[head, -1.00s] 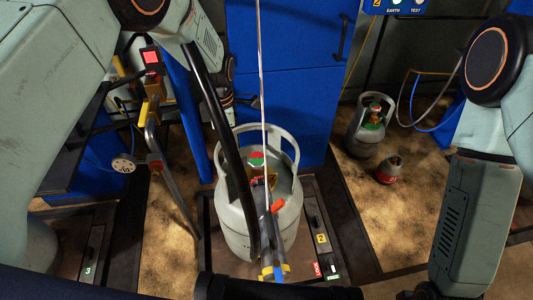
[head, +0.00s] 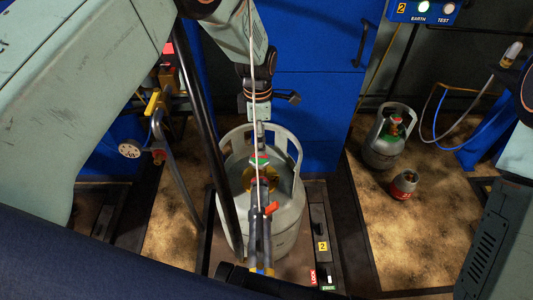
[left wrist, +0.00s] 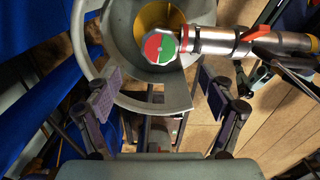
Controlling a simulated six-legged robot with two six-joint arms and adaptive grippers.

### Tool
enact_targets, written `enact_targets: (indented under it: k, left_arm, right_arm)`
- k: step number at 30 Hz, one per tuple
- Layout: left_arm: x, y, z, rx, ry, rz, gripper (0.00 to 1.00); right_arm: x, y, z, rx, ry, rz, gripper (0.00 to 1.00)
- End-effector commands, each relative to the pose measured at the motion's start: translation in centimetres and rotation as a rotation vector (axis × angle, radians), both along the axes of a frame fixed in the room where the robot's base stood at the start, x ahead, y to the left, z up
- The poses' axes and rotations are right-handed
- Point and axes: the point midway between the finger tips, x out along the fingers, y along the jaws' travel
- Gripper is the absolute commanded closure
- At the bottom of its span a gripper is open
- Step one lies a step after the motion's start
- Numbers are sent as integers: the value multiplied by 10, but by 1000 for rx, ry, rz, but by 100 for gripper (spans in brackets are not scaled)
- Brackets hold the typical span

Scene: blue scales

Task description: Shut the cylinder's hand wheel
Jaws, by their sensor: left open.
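My right gripper is out of view.
A hose fitting with a red lever (head: 271,208) joins the valve from the near side. A dark post (head: 205,120) stands close left of the cylinder. A smaller cylinder (head: 383,148) and a small red-labelled one (head: 404,184) stand right. Blue cabinets (head: 310,110) stand behind.

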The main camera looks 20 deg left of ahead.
Motion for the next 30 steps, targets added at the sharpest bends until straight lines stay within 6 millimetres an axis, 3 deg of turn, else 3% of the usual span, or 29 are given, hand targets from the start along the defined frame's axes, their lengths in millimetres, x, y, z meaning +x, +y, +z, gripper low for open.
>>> enact_targets:
  k: [5,19,30]
  left_arm:
    - [-1,3,-4,0,1,1,18]
    - [-2,4,-69,0,2,1,18]
    - [0,1,-78,0,1,0,18]
  right_arm:
    - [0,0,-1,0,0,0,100]
    - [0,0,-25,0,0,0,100]
    - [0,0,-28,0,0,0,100]
